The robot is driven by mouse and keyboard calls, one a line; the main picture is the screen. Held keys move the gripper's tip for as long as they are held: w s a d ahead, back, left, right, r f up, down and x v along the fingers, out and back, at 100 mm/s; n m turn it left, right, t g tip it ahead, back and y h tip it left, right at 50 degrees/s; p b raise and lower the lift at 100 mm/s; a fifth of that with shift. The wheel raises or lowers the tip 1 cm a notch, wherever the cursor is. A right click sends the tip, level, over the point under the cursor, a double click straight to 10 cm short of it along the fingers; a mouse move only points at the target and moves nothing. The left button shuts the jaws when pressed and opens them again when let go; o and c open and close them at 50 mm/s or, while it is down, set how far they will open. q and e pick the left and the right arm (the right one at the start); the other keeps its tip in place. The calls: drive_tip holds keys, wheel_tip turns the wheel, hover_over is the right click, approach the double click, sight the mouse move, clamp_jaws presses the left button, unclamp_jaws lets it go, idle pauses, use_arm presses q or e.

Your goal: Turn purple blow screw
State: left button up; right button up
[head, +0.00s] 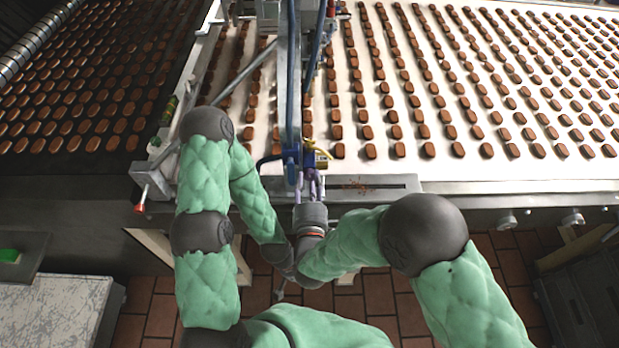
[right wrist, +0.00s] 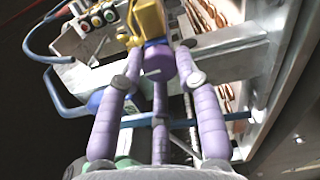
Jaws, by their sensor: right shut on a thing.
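The purple blow screw (right wrist: 160,62) is a short purple cylinder below a yellow fitting (right wrist: 148,22) in the right wrist view. My right gripper (right wrist: 158,72) has purple-grey fingers, with the tips at both sides of the screw, shut on it. In the head view this gripper (head: 309,180) points away from me at the machine's front edge, beside the yellow fitting (head: 321,162). The screw is mostly hidden there by the fingers. My left arm bends down to beside the right wrist; its gripper is too hidden to read.
A white conveyor (head: 440,160) with rows of brown biscuits lies behind. A dark conveyor (head: 60,158) with biscuits is at left. Blue hoses and a grey post (head: 282,90) stand close to the right gripper. A button panel (right wrist: 95,25) shows in the right wrist view.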

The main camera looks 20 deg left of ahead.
drive_tip(key=n+p, duration=0.2)
drive_tip(key=n, duration=0.3)
drive_tip(key=shift+d+f, duration=0.1)
drive_tip(key=shift+f, duration=0.05)
drive_tip(key=shift+n, duration=0.4)
drive_tip(key=o, duration=1.1)
drive_tip(key=shift+o, duration=0.2)
drive_tip(key=v, duration=1.2)
